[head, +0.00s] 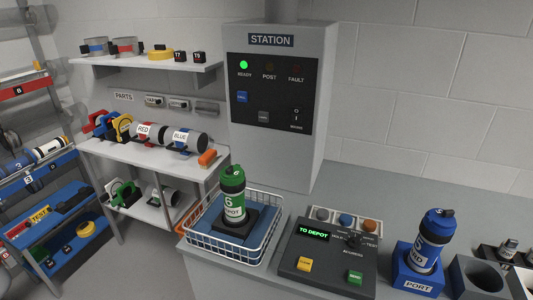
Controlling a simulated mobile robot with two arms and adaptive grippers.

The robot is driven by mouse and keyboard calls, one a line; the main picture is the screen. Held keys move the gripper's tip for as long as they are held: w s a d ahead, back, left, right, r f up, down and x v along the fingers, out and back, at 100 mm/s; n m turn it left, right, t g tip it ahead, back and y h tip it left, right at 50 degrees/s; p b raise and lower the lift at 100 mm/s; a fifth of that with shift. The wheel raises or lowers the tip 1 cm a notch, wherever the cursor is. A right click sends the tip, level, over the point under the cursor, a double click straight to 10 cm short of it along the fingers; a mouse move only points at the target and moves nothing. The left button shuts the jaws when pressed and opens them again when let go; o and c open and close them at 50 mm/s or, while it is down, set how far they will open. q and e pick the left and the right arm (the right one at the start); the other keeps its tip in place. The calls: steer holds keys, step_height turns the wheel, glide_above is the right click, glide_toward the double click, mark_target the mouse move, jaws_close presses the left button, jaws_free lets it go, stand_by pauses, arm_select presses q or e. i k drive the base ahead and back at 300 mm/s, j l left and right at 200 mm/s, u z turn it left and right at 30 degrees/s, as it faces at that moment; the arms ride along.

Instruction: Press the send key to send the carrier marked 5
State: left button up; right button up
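A console (330,258) stands on the counter, its lit display (313,232) reading "TO DEPOT". It has a yellow key (305,264) at lower left and a green key (355,277) at lower right; their lettering is too small to read. A blue carrier (432,240) stands tilted in the blue holder labelled PORT (416,284), right of the console; its digit is unclear. A green carrier (232,196) stands in the wire basket (217,260), left of the console, and its digit looks like 6. Neither gripper is in view.
The STATION cabinet (273,85) on the wall has a green READY light (244,65) lit. Grey empty holders (484,279) stand at far right. Shelves with parts (155,152) and a blue rack (60,215) fill the left.

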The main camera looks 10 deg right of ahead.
mark_target(355, 278)
steer(key=k+z, duration=0.1)
steer(key=z, duration=0.95)
